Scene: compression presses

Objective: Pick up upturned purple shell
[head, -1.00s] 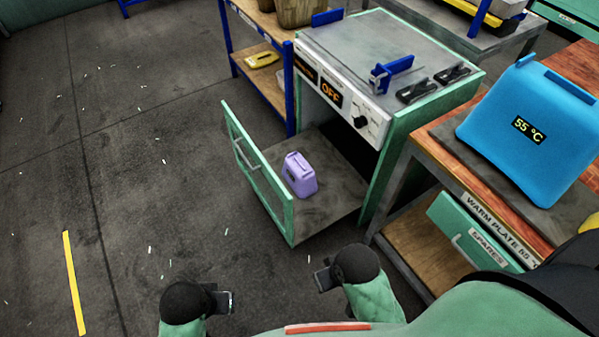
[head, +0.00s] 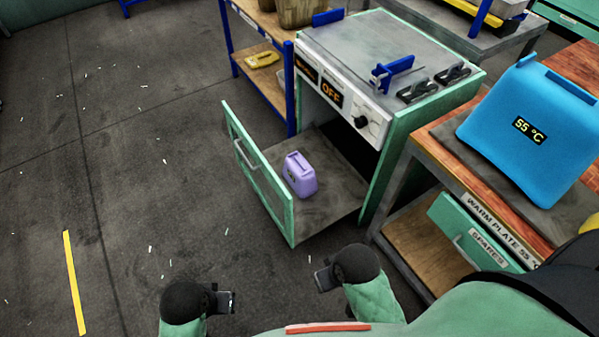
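The purple shell (head: 300,175) is a small, light purple box-like piece with a ridge on top. It rests on the floor of the open lower bay of the green press cabinet (head: 384,167). My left gripper (head: 229,301) is low in the picture, in front of the cabinet and well apart from the shell. My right gripper (head: 322,279) is also low in the picture, nearer the shell but apart from it. Both grippers are small and dark here, and I cannot tell whether their fingers are open. Neither shows anything held.
The green door (head: 262,180) stands open left of the shell. A green spares drawer (head: 470,235) sticks out below. Blue shelving (head: 262,60) stands behind.

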